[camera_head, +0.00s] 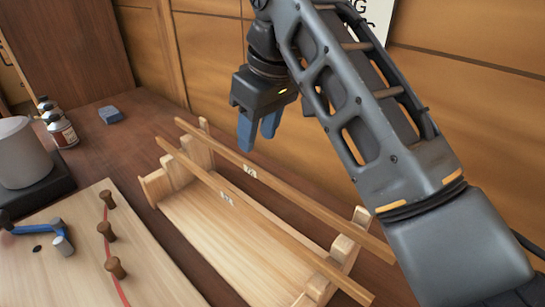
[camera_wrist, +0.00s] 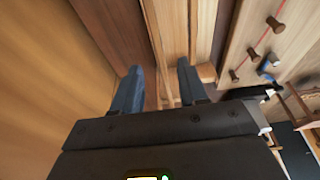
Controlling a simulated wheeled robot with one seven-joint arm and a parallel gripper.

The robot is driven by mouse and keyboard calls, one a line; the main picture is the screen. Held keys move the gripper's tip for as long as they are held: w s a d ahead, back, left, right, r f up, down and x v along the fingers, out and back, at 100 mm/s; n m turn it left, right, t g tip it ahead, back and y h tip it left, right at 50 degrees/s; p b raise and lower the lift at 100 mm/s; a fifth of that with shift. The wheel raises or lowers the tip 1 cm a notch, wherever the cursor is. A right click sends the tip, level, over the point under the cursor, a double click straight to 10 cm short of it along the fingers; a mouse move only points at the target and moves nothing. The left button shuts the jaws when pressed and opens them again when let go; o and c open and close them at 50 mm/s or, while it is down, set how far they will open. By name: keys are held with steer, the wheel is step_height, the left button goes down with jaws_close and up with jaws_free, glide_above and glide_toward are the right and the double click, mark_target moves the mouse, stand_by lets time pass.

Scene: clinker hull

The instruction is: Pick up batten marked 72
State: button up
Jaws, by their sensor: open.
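Two long thin wooden battens lie across a pale wooden rack (camera_head: 215,240) in the head view. The far batten (camera_head: 290,192) and the near batten (camera_head: 275,240) each carry a small white label, too small to read surely, so I cannot tell which is marked 72. My gripper (camera_head: 258,130) is open and empty, above and beyond the rack's far left part, with its blue fingers pointing down. In the wrist view, my gripper (camera_wrist: 160,72) shows both fingers apart, with a batten (camera_wrist: 154,40) running between them and rack parts beyond.
A pale board (camera_head: 150,275) with wooden pegs and a red line lies left of the rack. A blue-handled tool (camera_head: 38,228), a grey cylinder (camera_head: 22,150), bottles (camera_head: 60,128) and a blue block (camera_head: 110,114) are farther left. A wooden wall (camera_head: 450,110) stands behind.

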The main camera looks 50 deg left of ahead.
mark_target(253, 165)
steer(key=shift+p+x, duration=0.7)
steer(key=shift+x, duration=3.15)
steer(key=shift+w+d, duration=0.1)
steer(key=shift+w, duration=0.05)
jaws_close()
